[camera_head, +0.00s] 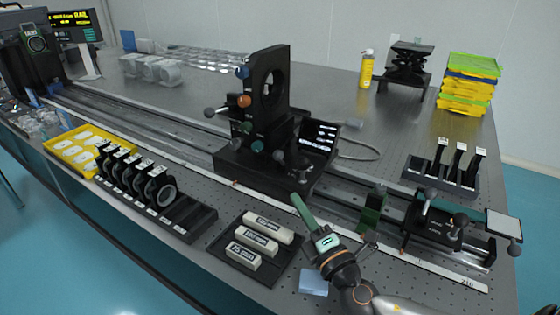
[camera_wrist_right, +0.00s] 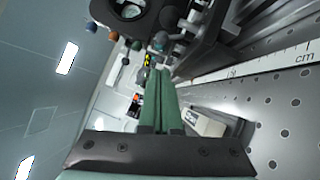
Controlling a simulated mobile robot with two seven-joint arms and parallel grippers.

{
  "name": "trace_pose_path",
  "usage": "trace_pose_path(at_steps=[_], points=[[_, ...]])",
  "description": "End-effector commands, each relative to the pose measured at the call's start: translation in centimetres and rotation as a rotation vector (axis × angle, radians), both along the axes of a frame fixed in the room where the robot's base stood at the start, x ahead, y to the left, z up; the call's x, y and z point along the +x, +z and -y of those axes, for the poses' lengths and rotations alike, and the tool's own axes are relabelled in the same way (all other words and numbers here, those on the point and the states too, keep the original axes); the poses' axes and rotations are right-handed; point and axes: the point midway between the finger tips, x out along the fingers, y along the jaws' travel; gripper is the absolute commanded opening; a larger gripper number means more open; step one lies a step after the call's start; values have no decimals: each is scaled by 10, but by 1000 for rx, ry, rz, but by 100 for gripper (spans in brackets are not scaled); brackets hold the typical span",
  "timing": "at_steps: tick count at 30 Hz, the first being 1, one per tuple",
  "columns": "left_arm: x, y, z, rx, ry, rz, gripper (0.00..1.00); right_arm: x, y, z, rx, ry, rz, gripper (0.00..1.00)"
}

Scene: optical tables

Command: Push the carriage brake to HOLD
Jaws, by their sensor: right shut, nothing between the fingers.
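The black carriage (camera_head: 262,180) sits on the long rail, with an upright plate (camera_head: 268,85) that has a round opening. Several ball-ended levers stick out of it: a blue knob (camera_head: 242,72), an orange knob (camera_head: 244,101), green knobs and a grey knob (camera_head: 279,155) low at the front. I cannot tell which is the brake, and no HOLD mark is readable. My right gripper (camera_head: 297,199) has green fingers, shut and empty, just in front of the carriage's lower front edge. In the right wrist view its fingers (camera_wrist_right: 155,75) point toward the carriage's knobs. Contact cannot be judged.
Labelled blocks (camera_head: 258,241) lie in a black tray left of my right gripper. A rack of black ring mounts (camera_head: 150,185) stands farther left. A ruler runs along the rail's front.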

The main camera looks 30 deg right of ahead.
Motion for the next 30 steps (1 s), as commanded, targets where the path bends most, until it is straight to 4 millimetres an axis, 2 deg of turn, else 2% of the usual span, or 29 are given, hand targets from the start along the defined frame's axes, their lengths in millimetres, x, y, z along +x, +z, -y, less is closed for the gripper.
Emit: trace_pose_path(at_steps=[20, 25, 30], points=[[-2, -2, -1, 3, 0, -8, 98, 3, 1, 0, 0, 0, 0, 0], [-2, 2, -1, 2, -1, -7, 98, 18, 6, 1, 0, -1, 3, 0], [-2, 6, 0, 2, -1, -7, 98, 44, 11, 2, 0, -1, 2, 0]])
